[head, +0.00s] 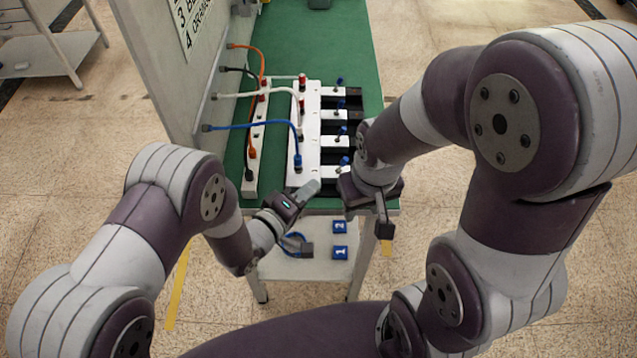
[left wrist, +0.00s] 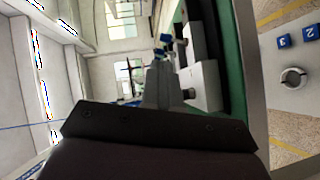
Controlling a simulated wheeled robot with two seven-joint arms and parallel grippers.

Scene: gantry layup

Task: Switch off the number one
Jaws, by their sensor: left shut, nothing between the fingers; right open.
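A white switch panel (head: 310,125) lies on the green table. Several white switch units with dark gaps stick out along its right side, each with a small blue-tipped lever; the nearest lever (head: 344,161) is at the front. I cannot read a number on the units. My left gripper (head: 312,187) is shut and empty at the panel's front end, left of the nearest unit. In the left wrist view its fingers (left wrist: 160,80) point at the row of white units (left wrist: 203,85). My right gripper (head: 385,228) is open and empty, hanging beyond the table's front right corner.
Orange, black, white and blue cables (head: 265,124) run from the grey wall (head: 170,70) to a terminal strip (head: 256,140) and the panel. Blue numbered blocks (head: 340,253) lie on the lower shelf (head: 318,268).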

